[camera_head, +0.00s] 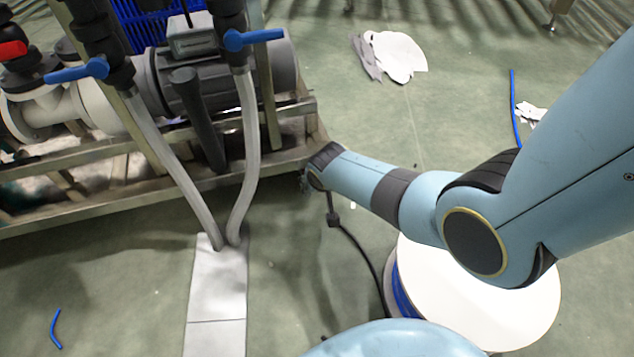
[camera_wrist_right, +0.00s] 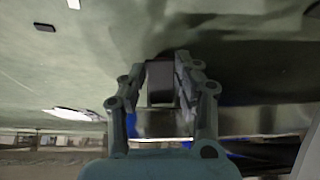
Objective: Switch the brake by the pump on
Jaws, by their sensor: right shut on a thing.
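The grey pump (camera_head: 205,75) stands on a metal frame at the upper left in the head view. I cannot make out for sure which part is the brake. My right arm reaches in from the right, and its gripper (camera_head: 308,181) is at the frame's right end, mostly hidden by the wrist. In the right wrist view the right gripper (camera_wrist_right: 160,85) has its two fingers on either side of a dark block (camera_wrist_right: 160,82) and is shut on it. What the block belongs to is unclear. My left gripper is not in view.
Blue-handled valves (camera_head: 252,38) top two hoses beside the pump. The hoses run down to a pale floor strip (camera_head: 217,290). A black cable (camera_head: 357,243) with a small dark box (camera_head: 334,219) hangs below my right wrist, near a white-topped spool (camera_head: 470,312). Scraps (camera_head: 395,57) lie on the floor.

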